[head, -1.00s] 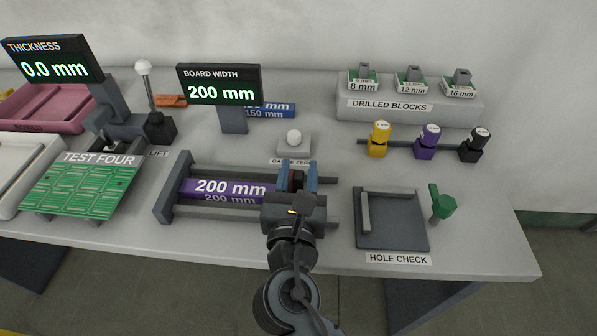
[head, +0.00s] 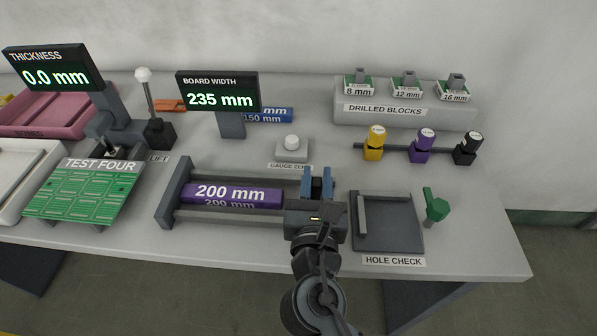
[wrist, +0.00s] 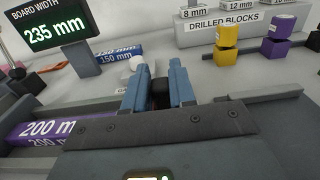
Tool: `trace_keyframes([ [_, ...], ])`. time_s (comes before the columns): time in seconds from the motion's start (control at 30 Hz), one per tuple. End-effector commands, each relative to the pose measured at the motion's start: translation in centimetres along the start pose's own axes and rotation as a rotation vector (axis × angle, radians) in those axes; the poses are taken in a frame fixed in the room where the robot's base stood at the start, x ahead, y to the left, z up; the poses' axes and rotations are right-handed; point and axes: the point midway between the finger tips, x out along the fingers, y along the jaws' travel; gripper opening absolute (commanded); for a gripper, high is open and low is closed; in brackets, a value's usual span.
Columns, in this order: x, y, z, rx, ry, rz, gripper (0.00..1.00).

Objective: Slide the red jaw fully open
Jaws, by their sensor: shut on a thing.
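The board width gauge is a grey frame with two rails (head: 166,205) at the middle front of the bench. A purple 200 mm block (head: 232,195) lies between the rails at the left; it also shows in the wrist view (wrist: 40,131). My gripper (head: 317,183) is at the right part of the gauge, with its blue fingers (wrist: 159,85) shut on the jaw's dark grip (wrist: 160,95). A gap separates the block from my gripper. The board width display (head: 218,93) reads 235 mm.
The hole check plate (head: 390,232) with a green handle (head: 435,206) stands close to the right of the gauge. The gauge zero button (head: 291,143) is behind it. A green test board (head: 85,190) lies left. Drilled blocks (head: 406,84) and coloured plugs (head: 422,146) are back right.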

Motion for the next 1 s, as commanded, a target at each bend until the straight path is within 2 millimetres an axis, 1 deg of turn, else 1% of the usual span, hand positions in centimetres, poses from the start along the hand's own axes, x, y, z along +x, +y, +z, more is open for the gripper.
trace_keyframes([
  [0.03, -0.1, -1.1, 0.4, -0.001, 0.004, -0.003, 0.0],
  [0.1, -0.1, -2.1, 0.3, 0.0, 0.003, -0.001, 0.0],
  [0.17, -0.1, -2.6, 0.2, 0.0, 0.002, -0.001, 0.0],
  [0.47, 0.0, -3.1, 0.0, -0.001, 0.001, -0.005, 0.0],
  [0.5, 0.0, -3.1, 0.0, -0.002, 0.001, -0.005, 0.27],
  [0.7, 0.0, -3.0, 0.0, -0.001, 0.001, -0.004, 0.46],
  [0.93, -0.1, -2.9, 0.0, -0.001, 0.001, -0.001, 0.46],
  [1.0, -0.3, -2.9, -0.1, 0.0, 0.001, 0.0, 0.46],
])
